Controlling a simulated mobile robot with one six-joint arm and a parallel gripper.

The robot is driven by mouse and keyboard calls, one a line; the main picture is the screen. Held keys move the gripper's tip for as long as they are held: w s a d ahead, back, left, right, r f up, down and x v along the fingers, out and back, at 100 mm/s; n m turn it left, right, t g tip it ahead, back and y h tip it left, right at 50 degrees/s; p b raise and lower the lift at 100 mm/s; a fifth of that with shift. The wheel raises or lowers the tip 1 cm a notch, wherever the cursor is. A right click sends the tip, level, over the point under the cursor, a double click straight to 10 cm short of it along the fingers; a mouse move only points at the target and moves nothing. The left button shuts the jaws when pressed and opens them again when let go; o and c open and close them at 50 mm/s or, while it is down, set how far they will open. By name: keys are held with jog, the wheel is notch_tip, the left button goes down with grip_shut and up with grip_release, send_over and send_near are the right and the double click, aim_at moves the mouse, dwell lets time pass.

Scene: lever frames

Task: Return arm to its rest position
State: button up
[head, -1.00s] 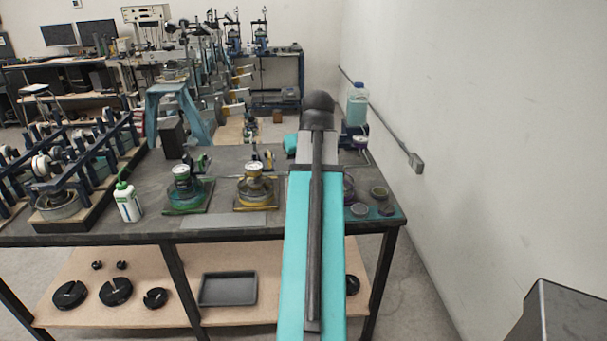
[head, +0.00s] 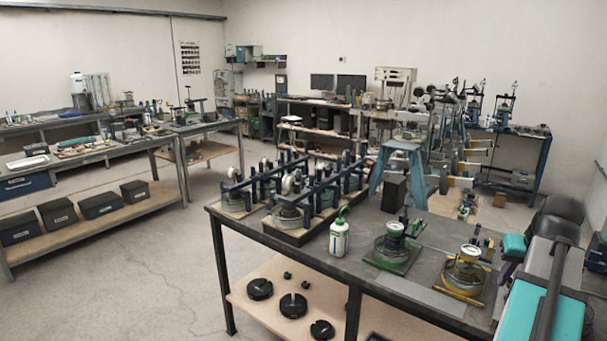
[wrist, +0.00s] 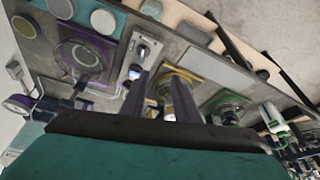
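My teal and dark grey arm (head: 545,300) shows at the lower right of the head view, over the right end of the dark workbench (head: 285,240). I cannot tell the height above the bench. A teal part of my arm fills the bottom of the wrist view.
A white bottle with green cap (head: 339,238), a green-based device (head: 393,246) and the yellow-based device (head: 463,270) stand on the bench near my arm. Blue lever frames (head: 295,190) stand farther left. Black weights (head: 292,304) lie on the lower shelf. Open floor (head: 130,270) lies left.

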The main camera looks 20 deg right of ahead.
jog(key=w+a+f+n+y, duration=0.1)
jog(key=w+a+f, duration=0.2)
jog(key=a+f, duration=0.1)
jog(key=w+a+f+n+g+y, duration=0.1)
jog(key=w+a+f, duration=0.3)
jog(key=a+f, duration=0.1)
jog(key=w+a+f+n+y, duration=0.1)
jog(key=w+a+f, duration=0.2)
jog(key=f, duration=0.4)
jog(key=shift+w+a+g, duration=0.3)
jog(key=shift+w+a, duration=0.1)
jog(key=shift+a, duration=0.3)
jog(key=s+a+f+n+g+y, duration=0.15)
jog(key=a+f+n+g, duration=0.3)
jog(key=a+f, duration=1.95)
jog(key=s+a+f+g+h, duration=0.1)
jog(key=s+a+f, duration=0.5)
jog(key=s+f, duration=0.4)
jog(key=s+a+f+g+h, duration=0.1)
jog(key=s+a+f+g, duration=0.1)
jog(key=s+a+f, duration=0.5)
jog(key=shift+s+a+f, duration=0.25)
jog(key=shift+s+f, duration=1.15)
jog(key=shift+s, duration=0.25)
